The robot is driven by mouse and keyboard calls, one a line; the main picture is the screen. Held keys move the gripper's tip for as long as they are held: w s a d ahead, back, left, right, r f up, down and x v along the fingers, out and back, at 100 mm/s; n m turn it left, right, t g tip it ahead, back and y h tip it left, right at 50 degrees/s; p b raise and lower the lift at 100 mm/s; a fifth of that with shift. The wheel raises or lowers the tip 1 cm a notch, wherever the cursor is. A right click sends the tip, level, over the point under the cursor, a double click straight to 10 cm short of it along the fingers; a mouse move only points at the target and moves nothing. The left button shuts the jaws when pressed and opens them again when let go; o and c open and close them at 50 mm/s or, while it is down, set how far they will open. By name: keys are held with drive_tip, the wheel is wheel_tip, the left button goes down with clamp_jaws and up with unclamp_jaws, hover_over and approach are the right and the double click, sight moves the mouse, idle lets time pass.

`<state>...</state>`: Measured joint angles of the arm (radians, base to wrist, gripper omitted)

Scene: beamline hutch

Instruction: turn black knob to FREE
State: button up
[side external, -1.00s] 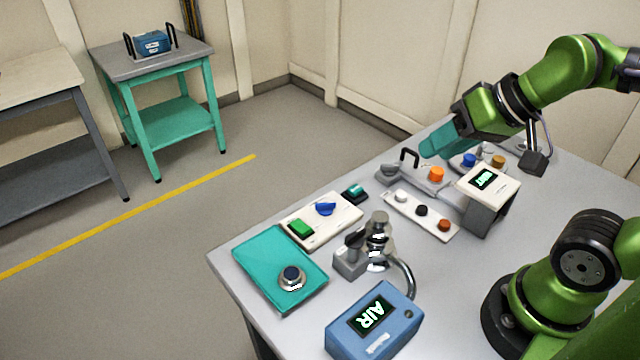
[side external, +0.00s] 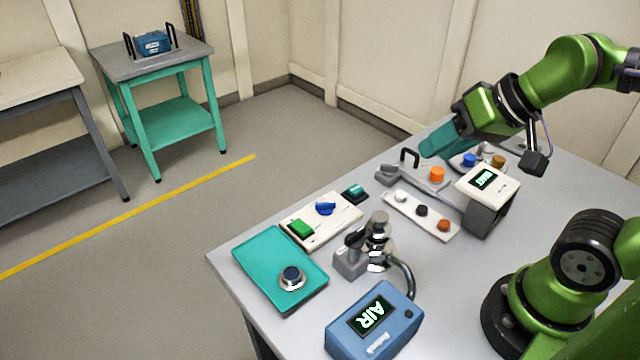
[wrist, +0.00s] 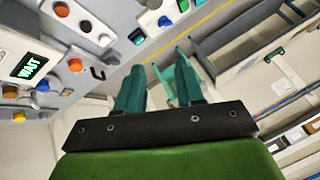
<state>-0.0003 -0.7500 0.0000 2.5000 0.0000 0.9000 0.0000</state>
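A small black knob (side external: 421,210) sits between a white knob and a red-orange knob on a narrow white strip panel (side external: 395,199). It also shows as a dark knob in the wrist view (wrist: 86,27). No FREE label is readable. Another dark knob, in a silver ring (side external: 292,277), is on the teal box, and a black lever-like knob (side external: 355,239) tops a grey block. My gripper (side external: 430,149) is above the back of the table, behind and above the strip panel, touching no knob. Its two teal fingers are apart and empty in the wrist view (wrist: 160,65).
A white display box (side external: 489,180) reading WAIT and a grey unit with an orange knob (side external: 437,175) stand near my gripper. A black loop handle (side external: 409,157) rises beside them. A blue box (side external: 375,320) reading AIR and a silver fitting (side external: 378,240) stand nearer the front.

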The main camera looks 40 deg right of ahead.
drive_tip(key=r+m+g+h, duration=0.2)
drive_tip(key=m+g, duration=0.5)
drive_tip(key=m, duration=0.7)
hover_over(356, 233)
wheel_tip(356, 233, down, 17)
drive_tip(key=shift+r, duration=0.2)
clamp_jaws()
